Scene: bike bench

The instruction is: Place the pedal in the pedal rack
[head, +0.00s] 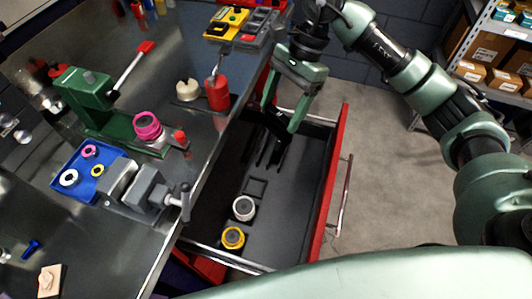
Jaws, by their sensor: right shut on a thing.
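My right gripper (284,122) reaches down over the open drawer from the top. Its green fingers are shut on a dark thing, which looks like the pedal (278,124). The pedal is black against the dark drawer, so its outline is hard to make out. Just below it, dark upright slats (271,155) stand in the drawer; they may be the pedal rack. I cannot tell whether the pedal touches them. My left gripper is not in view.
The open red drawer (325,190) holds a white ring part (243,208), a yellow ring part (233,238) and an empty square frame (255,187). The drawer's right part is clear.

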